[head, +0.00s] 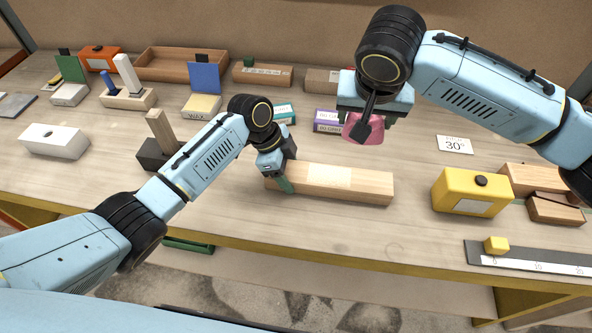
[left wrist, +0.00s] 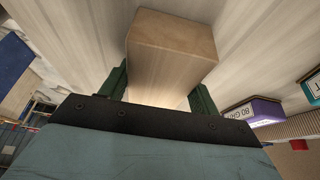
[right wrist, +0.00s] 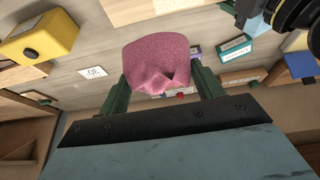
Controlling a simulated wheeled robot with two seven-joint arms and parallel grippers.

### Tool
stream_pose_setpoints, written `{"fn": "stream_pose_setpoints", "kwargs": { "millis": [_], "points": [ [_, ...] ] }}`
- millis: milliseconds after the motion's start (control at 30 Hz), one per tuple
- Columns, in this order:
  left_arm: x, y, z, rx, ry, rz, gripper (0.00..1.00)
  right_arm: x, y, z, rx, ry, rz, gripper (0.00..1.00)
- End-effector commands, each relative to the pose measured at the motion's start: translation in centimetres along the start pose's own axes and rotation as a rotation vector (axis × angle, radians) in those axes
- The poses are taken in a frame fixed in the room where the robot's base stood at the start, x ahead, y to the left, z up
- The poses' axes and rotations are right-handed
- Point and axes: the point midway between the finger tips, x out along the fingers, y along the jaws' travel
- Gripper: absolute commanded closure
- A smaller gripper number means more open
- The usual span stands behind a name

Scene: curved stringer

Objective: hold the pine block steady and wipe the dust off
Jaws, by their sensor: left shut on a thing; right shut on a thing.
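The pine block (head: 365,186) lies lengthwise on the bench, with a paler patch (head: 328,177) on its top near the middle. My left gripper (head: 284,182) is shut on the block's left end, one green finger showing on the near side. In the left wrist view the block (left wrist: 172,40) runs between the two green fingers. My right gripper (head: 368,122) is shut on a pink cloth (head: 358,131) and holds it above the bench, apart from the block and behind it. The cloth (right wrist: 158,62) shows bunched between the fingers in the right wrist view.
A yellow box (head: 459,205) and brown wooden pieces (head: 540,182) stand right of the block. A ruler strip with a small yellow cube (head: 496,245) lies at the front right. A dark holder with a wooden upright (head: 158,153) stands left. Small teal and purple boxes (head: 327,117) stand behind.

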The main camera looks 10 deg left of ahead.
Motion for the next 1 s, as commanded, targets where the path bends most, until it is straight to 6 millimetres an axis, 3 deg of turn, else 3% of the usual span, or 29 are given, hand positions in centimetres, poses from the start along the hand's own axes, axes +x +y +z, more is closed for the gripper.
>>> {"fn": "stream_pose_setpoints", "kwargs": {
  "millis": [200, 533, 1000],
  "points": [
    [0.0, 0.0, 0.0, 0.0, 0.0, 0.0, 0.6, 0.0, -0.3, 0.0, 0.0, 0.0, -0.001, 0.52],
    [0.0, 0.0, 0.0, 0.0, 0.0, 0.0, 0.6, -0.1, -3.2, 0.0, -0.001, 0.0, -0.001, 0.52],
    [0.0, 0.0, 0.0, 0.0, 0.0, 0.0, 0.6, 0.3, -3.5, 0.1, 0.001, -0.001, 0.0, 0.52]
  ]
}}
